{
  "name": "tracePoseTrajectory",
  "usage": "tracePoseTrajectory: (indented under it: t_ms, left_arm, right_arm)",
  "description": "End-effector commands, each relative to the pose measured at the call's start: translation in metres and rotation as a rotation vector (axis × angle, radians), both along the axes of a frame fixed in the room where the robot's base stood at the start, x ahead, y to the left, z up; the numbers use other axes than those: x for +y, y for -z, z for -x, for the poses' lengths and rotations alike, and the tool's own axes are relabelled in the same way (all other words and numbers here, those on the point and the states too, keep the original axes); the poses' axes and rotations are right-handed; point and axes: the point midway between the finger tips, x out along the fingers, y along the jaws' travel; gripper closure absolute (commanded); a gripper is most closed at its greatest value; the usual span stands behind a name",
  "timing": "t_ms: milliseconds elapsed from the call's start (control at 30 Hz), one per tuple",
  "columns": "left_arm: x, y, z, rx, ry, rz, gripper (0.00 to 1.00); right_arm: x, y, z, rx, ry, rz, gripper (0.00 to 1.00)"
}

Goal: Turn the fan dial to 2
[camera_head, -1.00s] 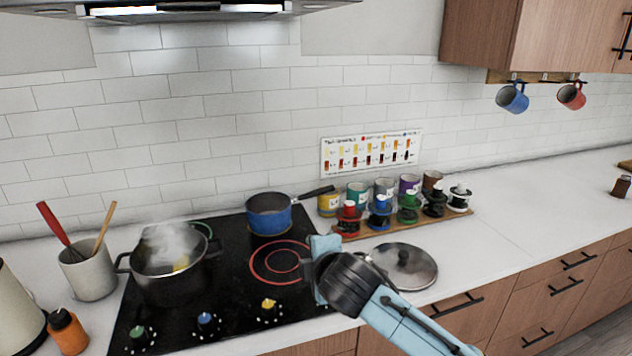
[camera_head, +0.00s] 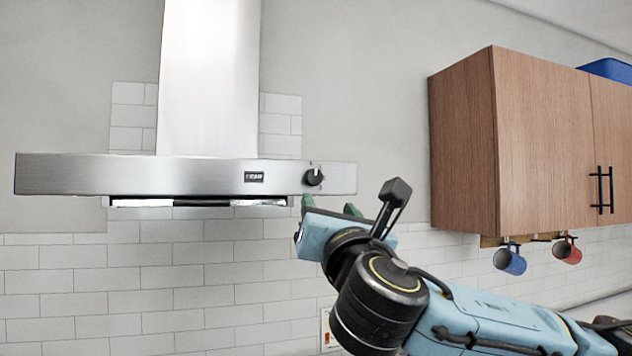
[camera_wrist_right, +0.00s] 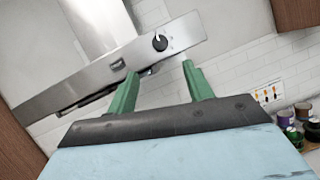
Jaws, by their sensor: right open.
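The fan dial (camera_head: 314,177) is a black round knob with a light pointer mark, on the right end of the steel range hood (camera_head: 120,174). In the right wrist view the dial (camera_wrist_right: 159,42) shows beyond the fingertips, near the middle top. My right gripper (camera_head: 332,206) is raised just below and right of the dial, apart from it. Its two green fingers (camera_wrist_right: 161,72) are open with nothing between them. The number marks around the dial are too small to read. My left gripper is not in view.
A small label panel (camera_head: 254,177) sits left of the dial on the hood. A wooden wall cabinet (camera_head: 490,140) stands to the right, with a blue mug (camera_head: 509,260) and a red mug (camera_head: 567,251) hanging below. The wall between hood and cabinet is clear.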

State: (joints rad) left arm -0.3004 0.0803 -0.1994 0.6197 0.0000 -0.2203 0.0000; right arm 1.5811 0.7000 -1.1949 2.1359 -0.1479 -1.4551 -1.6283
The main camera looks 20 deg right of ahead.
Motion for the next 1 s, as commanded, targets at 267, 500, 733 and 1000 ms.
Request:
tracePoseTrajectory:
  t_ms: [267,500,733,1000]
  left_arm:
    - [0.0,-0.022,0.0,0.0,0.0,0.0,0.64]
    - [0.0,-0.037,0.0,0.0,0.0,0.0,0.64]
    - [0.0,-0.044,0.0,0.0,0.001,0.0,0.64]
    - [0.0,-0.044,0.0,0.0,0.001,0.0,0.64]
  right_arm:
    - [-0.005,-0.024,-0.051,0.002,0.003,-0.003,0.49]
    - [-0.009,-0.039,-0.091,0.001,0.002,-0.003,0.49]
    - [-0.011,-0.045,-0.11,0.001,0.0,-0.003,0.49]
    - [-0.011,-0.045,-0.114,0.001,-0.002,-0.005,0.49]
